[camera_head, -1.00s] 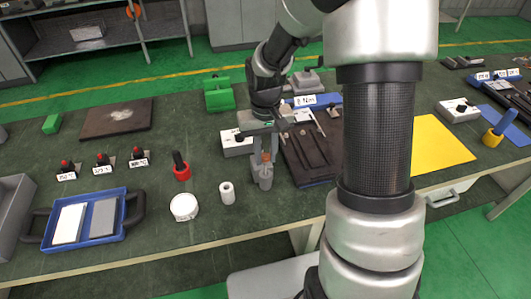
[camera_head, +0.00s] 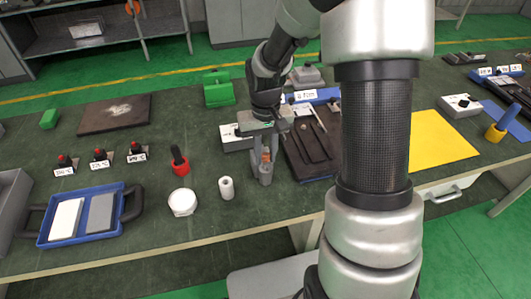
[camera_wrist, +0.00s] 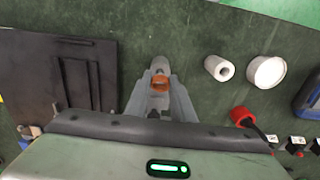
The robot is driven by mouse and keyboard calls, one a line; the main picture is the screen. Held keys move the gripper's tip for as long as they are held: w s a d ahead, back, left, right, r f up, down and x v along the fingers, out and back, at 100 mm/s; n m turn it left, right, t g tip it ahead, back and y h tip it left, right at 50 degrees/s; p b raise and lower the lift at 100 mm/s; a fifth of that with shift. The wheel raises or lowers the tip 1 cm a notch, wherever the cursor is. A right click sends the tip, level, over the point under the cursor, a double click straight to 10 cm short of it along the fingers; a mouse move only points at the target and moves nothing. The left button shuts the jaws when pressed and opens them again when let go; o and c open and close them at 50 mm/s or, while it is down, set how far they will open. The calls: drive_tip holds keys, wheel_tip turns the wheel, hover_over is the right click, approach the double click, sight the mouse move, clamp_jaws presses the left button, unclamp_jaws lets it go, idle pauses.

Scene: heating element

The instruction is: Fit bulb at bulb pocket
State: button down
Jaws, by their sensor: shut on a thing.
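My gripper (camera_head: 265,163) points down above the front part of the table, shut on a small copper-orange piece with a grey round end, which I take to be the bulb (camera_wrist: 160,82). In the wrist view the grey end shows just beyond the fingertips. I cannot tell whether the piece touches the table. A white hollow cylinder (camera_head: 226,188) stands left of my gripper, apart from it, and also shows in the wrist view (camera_wrist: 218,68). I cannot tell for sure which thing is the bulb pocket.
A round white tub (camera_head: 182,202) and a red-based tool (camera_head: 180,164) stand farther left. A dark tray with tools (camera_head: 312,150) lies right of my gripper. A white box (camera_head: 234,139) is behind it. A blue case (camera_head: 84,217) lies at front left. Green tabletop between is clear.

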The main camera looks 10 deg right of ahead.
drive_tip(key=shift+f+b, duration=0.75)
drive_tip(key=shift+f, duration=0.35)
drive_tip(key=c, duration=1.4)
unclamp_jaws()
drive_tip(key=shift+c, duration=0.2)
drive_tip(key=shift+r, duration=0.1)
wheel_tip(320, 180, up, 17)
drive_tip(key=p, duration=0.1)
drive_tip(key=shift+r+p, duration=0.2)
drive_tip(key=shift+p, duration=0.1)
